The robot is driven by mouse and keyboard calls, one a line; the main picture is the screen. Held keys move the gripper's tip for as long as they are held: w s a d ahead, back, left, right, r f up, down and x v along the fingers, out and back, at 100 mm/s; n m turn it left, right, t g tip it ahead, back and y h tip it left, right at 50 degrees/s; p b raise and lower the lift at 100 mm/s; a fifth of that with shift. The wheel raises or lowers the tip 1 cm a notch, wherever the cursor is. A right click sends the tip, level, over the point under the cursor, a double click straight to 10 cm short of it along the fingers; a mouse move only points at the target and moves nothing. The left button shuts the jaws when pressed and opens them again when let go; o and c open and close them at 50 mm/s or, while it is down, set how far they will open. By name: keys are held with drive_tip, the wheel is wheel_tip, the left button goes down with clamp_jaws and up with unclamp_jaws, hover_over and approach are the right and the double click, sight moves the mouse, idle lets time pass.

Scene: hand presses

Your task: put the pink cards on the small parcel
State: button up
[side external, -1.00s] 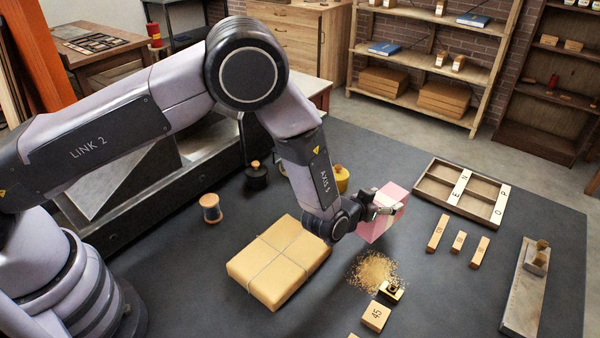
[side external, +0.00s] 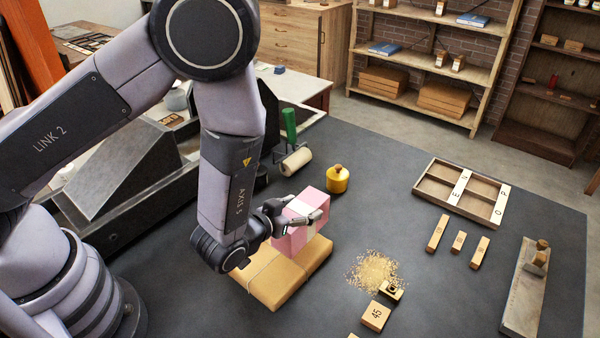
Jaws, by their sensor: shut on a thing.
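My wrist hides the parcel's left part.
A yellow pot (side external: 338,180) and a green-handled roller (side external: 294,155) stand behind the parcel. The table between parcel and tray is mostly clear.

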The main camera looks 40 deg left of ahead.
drive_tip(key=shift+f, duration=2.55)
drive_tip(key=shift+f, duration=0.15)
drive_tip(key=o, duration=1.2)
drive_tip(key=shift+o, duration=0.2)
